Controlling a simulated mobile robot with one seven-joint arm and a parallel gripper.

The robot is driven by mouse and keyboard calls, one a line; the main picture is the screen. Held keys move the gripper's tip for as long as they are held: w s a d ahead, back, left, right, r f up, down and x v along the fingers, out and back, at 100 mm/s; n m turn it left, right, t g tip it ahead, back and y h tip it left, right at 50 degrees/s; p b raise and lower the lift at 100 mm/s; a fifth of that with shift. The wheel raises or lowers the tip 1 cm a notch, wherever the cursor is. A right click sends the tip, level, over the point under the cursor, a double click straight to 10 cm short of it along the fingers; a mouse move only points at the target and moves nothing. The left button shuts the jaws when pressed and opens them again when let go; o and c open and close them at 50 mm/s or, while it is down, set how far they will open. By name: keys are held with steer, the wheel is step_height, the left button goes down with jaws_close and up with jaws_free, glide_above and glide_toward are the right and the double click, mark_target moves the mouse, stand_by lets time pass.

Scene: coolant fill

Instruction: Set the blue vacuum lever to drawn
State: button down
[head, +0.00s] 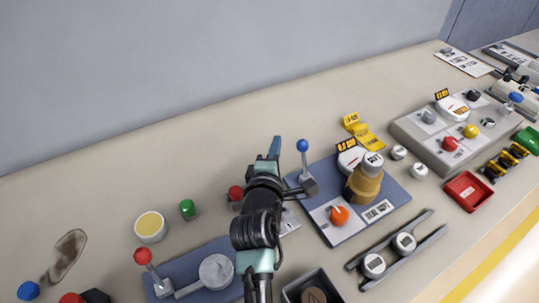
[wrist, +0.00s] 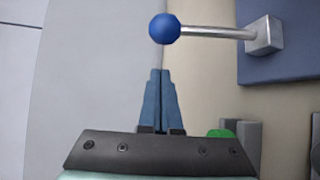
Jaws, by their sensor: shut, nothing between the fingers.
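The blue vacuum lever has a blue ball knob (head: 302,145) on a thin metal rod, which rises from a grey pivot block on a blue-grey panel (head: 390,196). In the head view the lever stands close to upright. My gripper (head: 275,147) is just left of the knob. In the wrist view the knob (wrist: 164,28) lies just beyond the tips of my gripper (wrist: 159,72), with a visible gap. The rod runs right to its block (wrist: 264,36). The fingers are shut together and hold nothing. My arm hides part of the panel's left side.
The panel also carries a tan cylinder (head: 364,184) and an orange knob (head: 339,215). A red-knobbed lever (head: 142,257) stands on another panel at lower left. A red knob (head: 236,192) is beside my arm. The bench behind my gripper is clear up to the wall.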

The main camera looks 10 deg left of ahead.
mark_target(304, 160)
steer(key=shift+s+d+r+p, duration=0.2)
steer(key=shift+s+d, duration=0.1)
steer(key=shift+d, duration=0.45)
steer(key=shift+s+d+r+p, duration=0.15)
steer(key=shift+s+d, duration=0.15)
steer(key=shift+d, duration=0.4)
